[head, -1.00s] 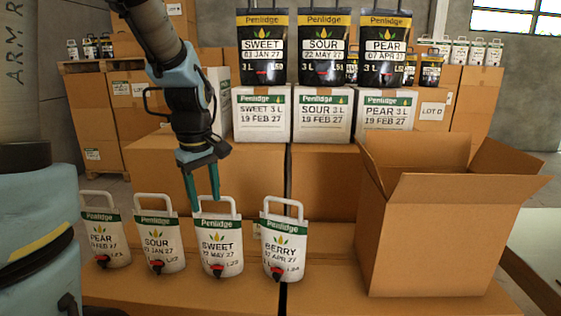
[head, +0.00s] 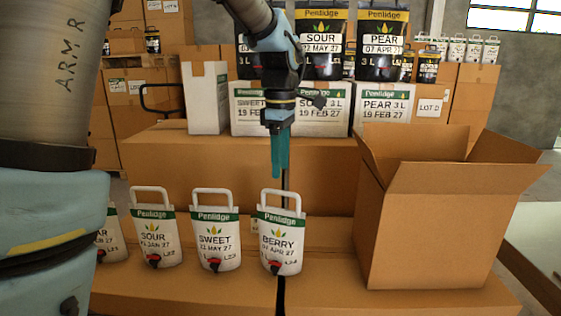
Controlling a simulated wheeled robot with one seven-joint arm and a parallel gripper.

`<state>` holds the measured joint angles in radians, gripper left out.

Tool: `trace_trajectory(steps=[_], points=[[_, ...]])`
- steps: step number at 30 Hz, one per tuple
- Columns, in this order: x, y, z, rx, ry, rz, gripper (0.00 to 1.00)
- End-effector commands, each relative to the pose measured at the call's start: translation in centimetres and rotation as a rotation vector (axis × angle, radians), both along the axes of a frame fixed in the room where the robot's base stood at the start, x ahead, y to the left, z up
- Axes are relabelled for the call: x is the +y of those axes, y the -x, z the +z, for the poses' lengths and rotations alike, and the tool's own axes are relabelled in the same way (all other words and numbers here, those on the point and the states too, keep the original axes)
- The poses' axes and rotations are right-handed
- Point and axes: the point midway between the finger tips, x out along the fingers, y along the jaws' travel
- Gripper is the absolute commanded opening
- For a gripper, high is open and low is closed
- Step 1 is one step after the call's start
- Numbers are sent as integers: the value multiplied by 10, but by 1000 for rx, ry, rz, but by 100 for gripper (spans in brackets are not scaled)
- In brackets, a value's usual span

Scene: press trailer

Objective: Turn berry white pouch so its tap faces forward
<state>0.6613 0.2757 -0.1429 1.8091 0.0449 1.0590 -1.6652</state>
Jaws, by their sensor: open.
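The berry white pouch (head: 281,244) stands upright at the right end of a row of white pouches on the front cardboard boxes. It has a white loop handle on top, a green Penlidge band, and a red and black tap low on its front, a little left of its middle. My gripper (head: 279,172) points down just above the berry pouch's handle, apart from it as far as I can tell. The fingers are seen nearly edge-on, so the gap between them is hard to see. Nothing is held.
The sweet white pouch (head: 216,241) stands close left of the berry pouch, then the sour pouch (head: 157,238) and a partly hidden pear pouch (head: 111,240). An open cardboard box (head: 430,235) stands to the right. Black pouches and white cartons (head: 384,106) are behind.

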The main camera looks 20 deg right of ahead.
Motion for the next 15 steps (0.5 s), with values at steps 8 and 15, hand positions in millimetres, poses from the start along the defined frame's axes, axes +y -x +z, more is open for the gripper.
trace_trajectory(steps=[8, 15], points=[[0, 0, -60, 1, -1, 3, 55], [0, 0, -83, 1, -1, 3, 55]])
